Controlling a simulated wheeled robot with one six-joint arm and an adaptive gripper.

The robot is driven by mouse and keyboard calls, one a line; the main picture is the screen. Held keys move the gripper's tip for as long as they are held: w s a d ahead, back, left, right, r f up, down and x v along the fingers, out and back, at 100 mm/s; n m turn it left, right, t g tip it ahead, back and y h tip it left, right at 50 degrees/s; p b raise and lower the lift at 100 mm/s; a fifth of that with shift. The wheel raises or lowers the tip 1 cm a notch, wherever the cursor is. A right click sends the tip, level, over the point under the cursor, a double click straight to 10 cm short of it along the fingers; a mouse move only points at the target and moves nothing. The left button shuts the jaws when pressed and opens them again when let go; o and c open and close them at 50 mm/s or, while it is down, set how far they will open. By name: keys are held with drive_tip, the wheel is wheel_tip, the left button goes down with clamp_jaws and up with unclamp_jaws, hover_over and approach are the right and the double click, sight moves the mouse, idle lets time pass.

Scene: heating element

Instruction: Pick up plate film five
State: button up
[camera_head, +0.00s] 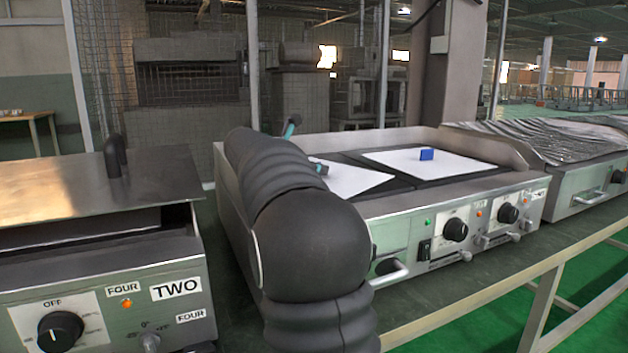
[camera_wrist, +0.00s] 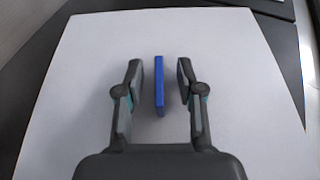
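In the wrist view a white sheet (camera_wrist: 85,95) lies flat with an upright thin blue tab (camera_wrist: 159,88) on it. My gripper (camera_wrist: 160,80) is open over it, one finger on each side of the tab, with a gap on both sides. In the head view my gripper (camera_head: 319,168) is over the left white sheet (camera_head: 352,180) on the griddle. My arm hides part of that sheet, and its tab does not show there. A second white sheet (camera_head: 445,167) lies to the right with its own blue tab (camera_head: 426,154). No label reading five is legible.
The sheets lie on dark griddle plates (camera_head: 407,184) inside a raised metal rim (camera_head: 522,150). A grill with a lid (camera_head: 90,185) marked TWO and FOUR stands at the left. Another covered appliance (camera_head: 545,140) stands at the right.

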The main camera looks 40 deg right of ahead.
drive_tip(key=shift+c, duration=0.2)
clamp_jaws()
drive_tip(key=shift+r, duration=0.15)
drive_tip(key=shift+r+p, duration=0.3)
drive_tip(key=shift+r, duration=0.3)
drive_tip(key=r, duration=0.1)
drive_tip(key=r+p, duration=0.1)
drive_tip(key=r, duration=0.1)
drive_tip(key=shift+s+r, duration=0.15)
drive_tip(key=shift+s, duration=0.2)
drive_tip(key=s+r+p, duration=0.1)
drive_tip(key=s+r, duration=0.5)
drive_tip(key=s, duration=0.5)
drive_tip(key=shift+r, duration=0.15)
